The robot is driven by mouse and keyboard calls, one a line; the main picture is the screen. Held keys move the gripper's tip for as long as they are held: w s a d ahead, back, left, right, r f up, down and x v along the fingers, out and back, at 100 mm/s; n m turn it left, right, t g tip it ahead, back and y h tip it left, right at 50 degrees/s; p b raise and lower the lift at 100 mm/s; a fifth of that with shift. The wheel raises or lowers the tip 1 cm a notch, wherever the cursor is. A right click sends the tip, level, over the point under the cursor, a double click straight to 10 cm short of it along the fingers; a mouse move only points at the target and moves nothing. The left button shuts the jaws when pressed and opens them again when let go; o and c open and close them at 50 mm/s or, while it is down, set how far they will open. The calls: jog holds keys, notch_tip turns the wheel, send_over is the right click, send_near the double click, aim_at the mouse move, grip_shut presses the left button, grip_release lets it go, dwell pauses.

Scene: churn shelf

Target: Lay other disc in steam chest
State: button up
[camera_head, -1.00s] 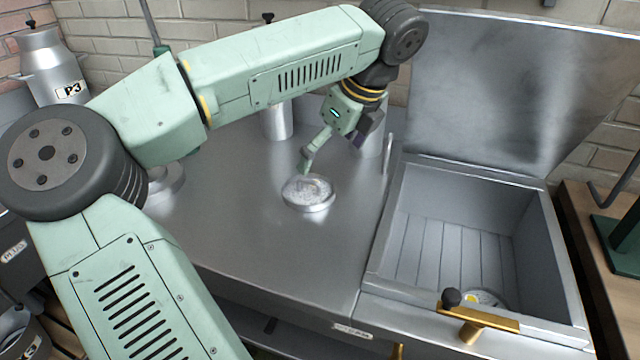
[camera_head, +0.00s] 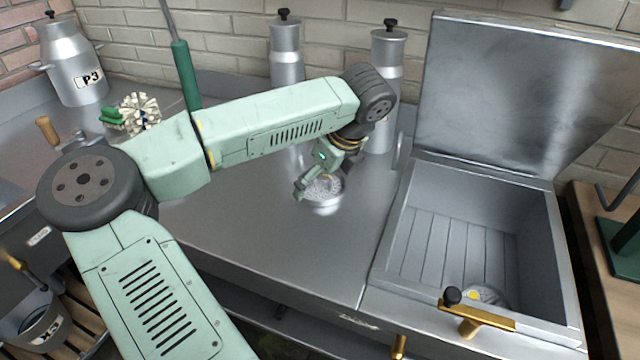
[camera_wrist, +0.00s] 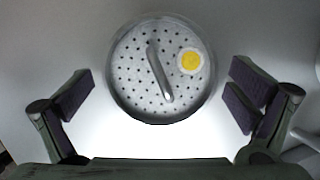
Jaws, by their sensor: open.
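A round perforated metal disc (camera_wrist: 135,85) with a raised bar handle and a yellow spot lies on the steel counter. It also shows in the head view (camera_head: 323,189), partly covered by my gripper. My gripper (camera_wrist: 160,100) is open, with one finger on each side of the disc and gaps between. In the head view my gripper (camera_head: 318,184) is low over the disc. The steam chest (camera_head: 377,268) stands to the right with its lid (camera_head: 520,95) raised. Another disc with a yellow spot (camera_head: 484,297) lies on the chest's floor near its front wall.
Two metal canisters (camera_head: 286,62) (camera_head: 388,55) stand behind my arm. A milk can marked P3 (camera_head: 72,70) and a brush (camera_head: 140,112) are at the back left. A brass latch with a black knob (camera_head: 470,318) is on the chest's front. The counter front is clear.

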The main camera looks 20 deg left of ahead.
jog(key=c, duration=1.2)
jog(key=shift+r, duration=0.15)
